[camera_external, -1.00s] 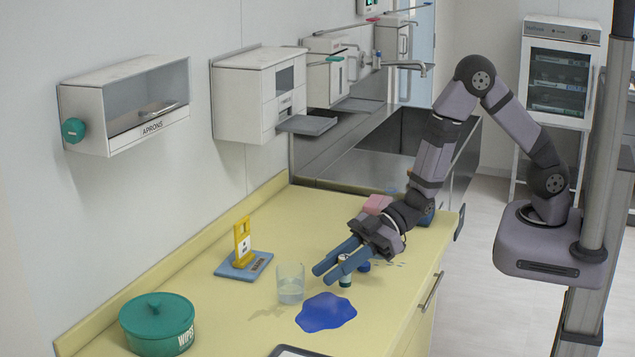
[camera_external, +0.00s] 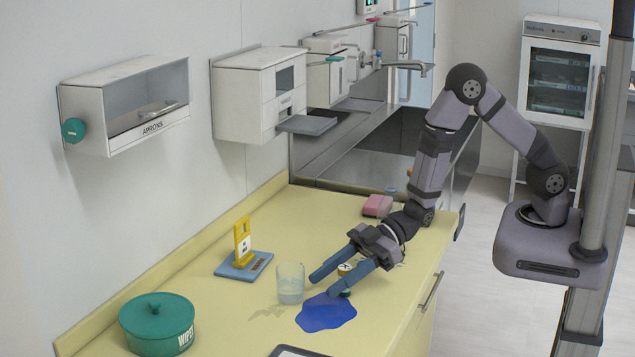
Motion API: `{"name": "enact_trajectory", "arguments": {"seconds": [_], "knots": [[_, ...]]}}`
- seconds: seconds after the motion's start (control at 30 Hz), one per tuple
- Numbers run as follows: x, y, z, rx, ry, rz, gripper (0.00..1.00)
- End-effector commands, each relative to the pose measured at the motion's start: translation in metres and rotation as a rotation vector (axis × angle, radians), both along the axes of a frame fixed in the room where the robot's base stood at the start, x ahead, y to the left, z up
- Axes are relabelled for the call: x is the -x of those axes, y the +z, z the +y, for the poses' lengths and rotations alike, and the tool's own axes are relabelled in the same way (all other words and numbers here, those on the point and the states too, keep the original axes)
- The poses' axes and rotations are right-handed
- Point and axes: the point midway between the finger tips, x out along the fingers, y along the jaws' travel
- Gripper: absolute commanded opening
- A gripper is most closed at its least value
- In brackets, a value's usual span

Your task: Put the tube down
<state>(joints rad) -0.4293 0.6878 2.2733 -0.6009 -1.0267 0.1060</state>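A clear glass of water (camera_external: 290,284) stands close left of the fingertips. A blue stand with a yellow upright (camera_external: 243,248) is farther left. A green wipes tub (camera_external: 157,322) is at front left. A pink block (camera_external: 377,206) lies behind my gripper.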

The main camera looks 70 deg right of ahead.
Motion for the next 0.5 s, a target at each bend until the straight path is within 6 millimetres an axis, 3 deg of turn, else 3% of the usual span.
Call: {"name": "enact_trajectory", "arguments": {"seconds": [0.23, 0.5], "knots": [[0.000, 0.005, 0.000, 0.000, 0.000, 0.000, 0.43], [0.017, 0.016, -0.027, -0.001, -0.004, -0.002, 0.43]]}}
